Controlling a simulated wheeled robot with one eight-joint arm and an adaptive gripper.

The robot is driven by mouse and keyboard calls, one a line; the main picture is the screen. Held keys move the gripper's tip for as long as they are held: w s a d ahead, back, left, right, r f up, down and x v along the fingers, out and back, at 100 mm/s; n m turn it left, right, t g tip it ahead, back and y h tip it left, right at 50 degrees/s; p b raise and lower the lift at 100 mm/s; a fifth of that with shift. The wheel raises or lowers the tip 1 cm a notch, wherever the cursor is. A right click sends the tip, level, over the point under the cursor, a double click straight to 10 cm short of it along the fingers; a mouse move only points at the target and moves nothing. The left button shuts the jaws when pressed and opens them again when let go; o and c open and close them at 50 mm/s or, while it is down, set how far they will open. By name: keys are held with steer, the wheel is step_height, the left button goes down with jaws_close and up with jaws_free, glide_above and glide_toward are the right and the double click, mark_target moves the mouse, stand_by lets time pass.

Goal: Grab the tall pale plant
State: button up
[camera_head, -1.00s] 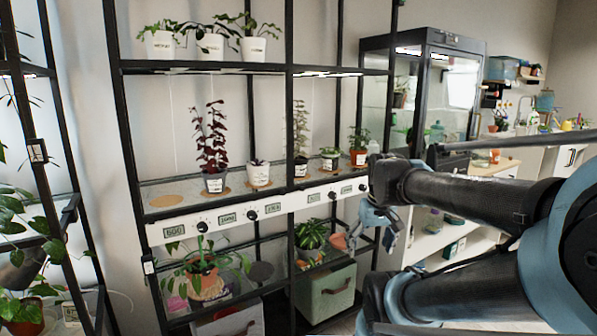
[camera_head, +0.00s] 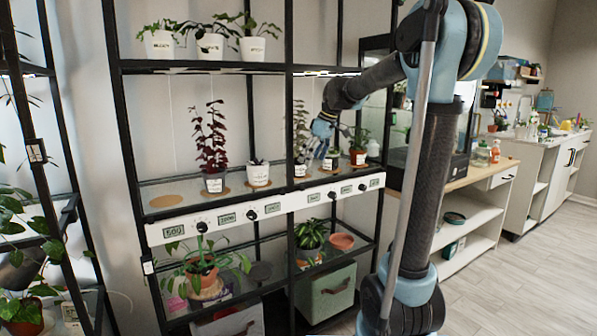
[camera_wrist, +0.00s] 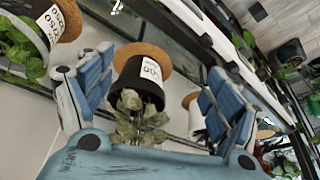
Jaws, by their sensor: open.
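The tall pale plant (camera_head: 300,130) stands on the middle shelf, upright in a dark pot with a white label, partly hidden by the rack's front post. In the wrist view its pale leaves (camera_wrist: 140,115) and dark pot (camera_wrist: 140,82) appear tilted, between the two finger pads. My gripper (camera_head: 322,138) is open and empty at the middle shelf, just right of the pale plant in the head view. In the wrist view my gripper (camera_wrist: 150,95) has its fingers spread on both sides of the plant; I see no contact. My palm hides the plant's top.
A white pot (camera_head: 258,174) and a dark red plant (camera_head: 211,140) stand to the left. The black rack post (camera_head: 289,200) and upper shelf (camera_head: 215,67) bound the space.

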mark_target(298, 167)
steer(key=shift+n+y, duration=0.3)
steer(key=shift+n, duration=0.5)
steer(key=w+a, duration=0.2)
steer(key=w, duration=0.1)
steer(key=w+a, duration=0.1)
steer(key=shift+w+a+r, duration=0.2)
steer(key=shift+w+r, duration=0.15)
steer(key=shift+w, duration=0.05)
steer(key=shift+w+a, duration=0.4)
steer(key=shift+s+x, duration=0.2)
steer(key=shift+x, duration=3.5)
steer(key=shift+a+r, duration=0.1)
steer(key=shift+a, duration=0.1)
steer(key=c, duration=1.1)
